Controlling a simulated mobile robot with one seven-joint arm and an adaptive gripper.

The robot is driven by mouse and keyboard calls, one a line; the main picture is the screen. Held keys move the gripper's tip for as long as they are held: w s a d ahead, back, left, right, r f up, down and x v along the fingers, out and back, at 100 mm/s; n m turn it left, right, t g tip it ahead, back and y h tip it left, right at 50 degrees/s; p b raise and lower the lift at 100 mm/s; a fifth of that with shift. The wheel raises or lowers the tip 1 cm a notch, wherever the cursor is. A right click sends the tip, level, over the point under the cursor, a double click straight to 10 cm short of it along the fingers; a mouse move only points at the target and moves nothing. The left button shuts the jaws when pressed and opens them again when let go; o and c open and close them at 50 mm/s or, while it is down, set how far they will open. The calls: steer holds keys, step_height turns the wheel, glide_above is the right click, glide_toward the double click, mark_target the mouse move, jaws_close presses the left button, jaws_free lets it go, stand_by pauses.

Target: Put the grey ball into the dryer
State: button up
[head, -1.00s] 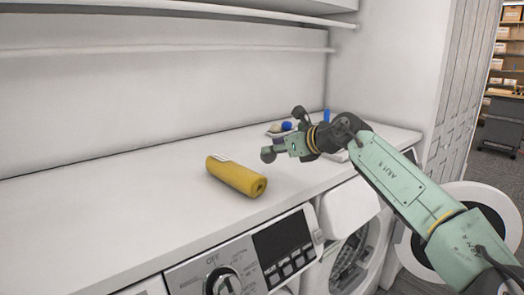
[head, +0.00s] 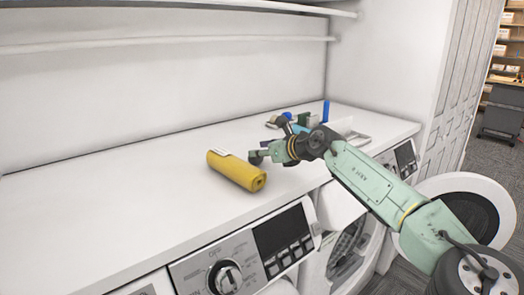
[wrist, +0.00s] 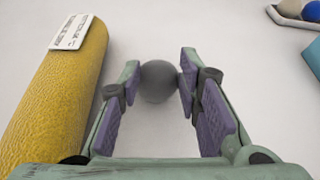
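The grey ball (wrist: 158,84) lies on the white worktop, between the fingertips at the far end of my gripper (wrist: 160,76) in the wrist view. The fingers are spread wide, close on both sides of the ball; I cannot tell whether either touches it. In the head view my gripper (head: 269,144) is low over the worktop, right of the yellow roll, and I cannot clearly make out the ball there. A front-loading machine, seemingly the dryer (head: 346,252), stands below the worktop with its round door (head: 487,205) swung open to the right. My arm partly hides it.
A yellow roll (head: 236,171) with a white label lies just left of my gripper; it also shows in the wrist view (wrist: 58,100). Small items, including a blue cylinder (head: 326,111), stand behind my gripper. The worktop (head: 110,205) is clear at left.

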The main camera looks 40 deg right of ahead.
steer(key=o, duration=0.4)
